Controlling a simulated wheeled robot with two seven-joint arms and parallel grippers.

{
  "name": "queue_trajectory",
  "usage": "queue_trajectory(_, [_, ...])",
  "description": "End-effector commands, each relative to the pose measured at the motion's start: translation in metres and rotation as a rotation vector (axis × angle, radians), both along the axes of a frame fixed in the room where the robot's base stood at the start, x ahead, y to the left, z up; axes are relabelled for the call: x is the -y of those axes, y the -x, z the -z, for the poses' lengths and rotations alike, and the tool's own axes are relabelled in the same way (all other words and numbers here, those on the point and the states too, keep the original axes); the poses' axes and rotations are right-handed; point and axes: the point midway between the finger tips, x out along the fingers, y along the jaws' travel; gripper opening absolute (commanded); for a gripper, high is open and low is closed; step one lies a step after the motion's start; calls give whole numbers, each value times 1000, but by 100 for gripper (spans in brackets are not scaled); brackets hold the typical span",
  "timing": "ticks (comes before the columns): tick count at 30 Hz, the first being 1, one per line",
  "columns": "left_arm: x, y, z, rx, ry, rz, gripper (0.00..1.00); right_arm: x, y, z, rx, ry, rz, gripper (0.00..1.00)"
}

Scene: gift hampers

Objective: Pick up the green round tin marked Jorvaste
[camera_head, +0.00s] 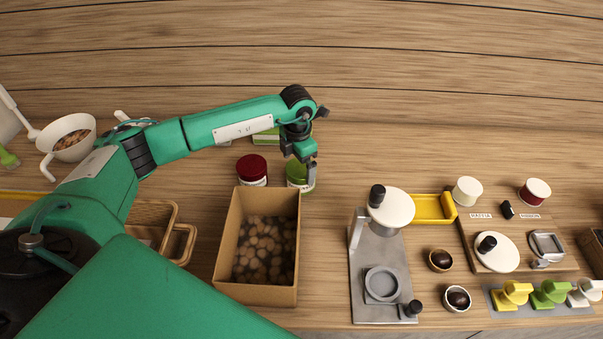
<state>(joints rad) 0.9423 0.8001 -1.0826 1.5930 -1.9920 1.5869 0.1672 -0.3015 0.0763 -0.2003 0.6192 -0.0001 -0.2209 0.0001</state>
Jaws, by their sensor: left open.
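A green round tin (295,174) stands on the wooden table behind the cardboard box, with a pale label on its side; I cannot read the marking. My left gripper (311,168) points down at the right part of the tin and hides some of it. It is open, with nothing visible in it. I cannot tell whether a finger touches the tin. My right gripper is not in view.
A dark red-lidded tin (251,168) stands just left of the green one. The open cardboard box (229,241) of brown round pieces is in front. A green item (266,137) lies behind my arm. A metal press (377,257) stands to the right.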

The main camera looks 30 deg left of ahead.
Motion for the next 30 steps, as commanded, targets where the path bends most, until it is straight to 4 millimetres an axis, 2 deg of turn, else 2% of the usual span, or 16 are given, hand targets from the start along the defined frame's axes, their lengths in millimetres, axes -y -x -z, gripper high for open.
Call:
queue_trajectory(4, [3,0,9,-2,0,-1,100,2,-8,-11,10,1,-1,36])
queue_trajectory(9, [10,-1,29,-2,0,0,100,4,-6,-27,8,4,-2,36])
queue_trajectory(13, [9,-2,47,-2,-1,-1,100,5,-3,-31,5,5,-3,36])
queue_trajectory(21, [9,-2,53,0,-1,0,100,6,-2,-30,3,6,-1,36])
queue_trajectory(23, [9,-2,53,0,-1,0,92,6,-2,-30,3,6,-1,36])
queue_trajectory(30, [9,-2,53,0,-1,0,46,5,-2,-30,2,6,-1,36])
